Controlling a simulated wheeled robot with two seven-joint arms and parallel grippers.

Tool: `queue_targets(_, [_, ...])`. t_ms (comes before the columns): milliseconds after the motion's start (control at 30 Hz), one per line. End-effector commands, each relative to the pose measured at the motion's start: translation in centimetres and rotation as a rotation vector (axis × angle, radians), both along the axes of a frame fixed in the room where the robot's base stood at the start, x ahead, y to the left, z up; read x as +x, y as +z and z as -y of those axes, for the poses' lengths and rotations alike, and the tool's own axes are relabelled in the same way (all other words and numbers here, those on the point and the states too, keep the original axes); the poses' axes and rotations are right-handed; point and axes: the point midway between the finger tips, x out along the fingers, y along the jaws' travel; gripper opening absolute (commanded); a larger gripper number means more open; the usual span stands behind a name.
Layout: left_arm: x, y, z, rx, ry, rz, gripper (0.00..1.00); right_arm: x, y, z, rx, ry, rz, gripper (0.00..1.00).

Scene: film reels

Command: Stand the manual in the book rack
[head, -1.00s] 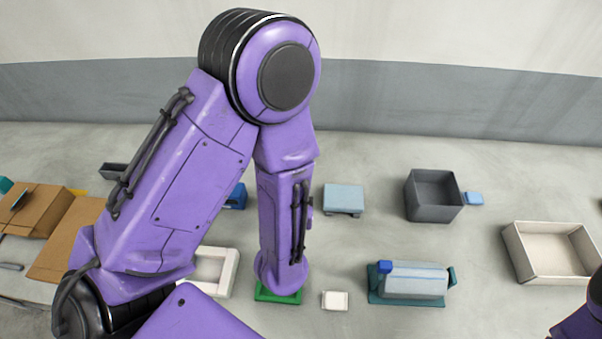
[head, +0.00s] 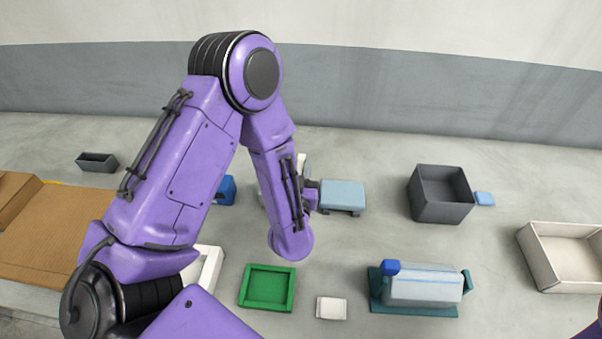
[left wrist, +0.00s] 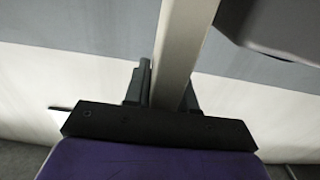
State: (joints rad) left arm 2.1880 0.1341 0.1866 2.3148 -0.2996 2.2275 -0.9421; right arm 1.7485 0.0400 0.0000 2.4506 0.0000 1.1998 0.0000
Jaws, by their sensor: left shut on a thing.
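In the left wrist view the manual (left wrist: 182,45) shows as a pale, thin slab, nearly edge-on and slightly tilted. My left gripper (left wrist: 164,90) is shut on it, a dark finger on each side. In the head view my left gripper (head: 312,197) is mostly hidden behind its forearm, beside a light blue block on dark feet (head: 343,194). The pale sliver above the gripper may be the manual; I cannot tell for sure. I cannot pick out the book rack with certainty. My right gripper is out of view.
A green tray (head: 267,309), a small white block (head: 332,308) and a grey-blue case on a teal base (head: 417,306) stand in front. A dark grey bin (head: 440,210) and a cream box (head: 569,282) stand right. Cardboard (head: 50,230) lies left.

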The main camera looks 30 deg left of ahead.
Motion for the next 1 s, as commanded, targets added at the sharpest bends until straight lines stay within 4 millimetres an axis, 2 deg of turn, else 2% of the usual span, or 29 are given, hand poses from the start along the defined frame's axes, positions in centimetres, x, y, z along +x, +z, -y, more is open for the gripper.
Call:
queue_targets(167, [0.1, 0.2, -0.1, 0.0, 0.002, 0.001, 0.0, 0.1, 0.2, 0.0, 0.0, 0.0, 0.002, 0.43])
queue_targets(200, [0.1, 0.1, -0.1, -0.001, 0.003, 0.0, 0.28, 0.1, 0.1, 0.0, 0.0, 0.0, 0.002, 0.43])
queue_targets(267, [0.0, 0.1, -0.1, -0.001, 0.004, 0.0, 0.48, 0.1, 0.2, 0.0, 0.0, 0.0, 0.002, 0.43])
queue_targets(300, [0.0, 0.1, -0.2, -0.001, 0.004, 0.0, 0.51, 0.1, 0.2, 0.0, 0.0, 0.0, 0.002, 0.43])
queue_targets(567, [0.0, 0.3, -0.2, -0.001, 0.004, 0.0, 0.51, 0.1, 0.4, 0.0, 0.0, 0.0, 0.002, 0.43])
queue_targets(667, [-0.7, 0.1, 0.4, -0.001, 0.002, 0.0, 0.51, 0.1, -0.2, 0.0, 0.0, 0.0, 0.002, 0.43])
queue_targets(867, [-4.9, -0.3, 2.7, 0.003, -0.002, -0.001, 0.51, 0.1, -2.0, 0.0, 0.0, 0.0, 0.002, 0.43])
queue_targets(1000, [-8.0, 0.5, 4.3, 0.004, -0.001, -0.005, 0.51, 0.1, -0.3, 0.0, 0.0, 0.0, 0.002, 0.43])
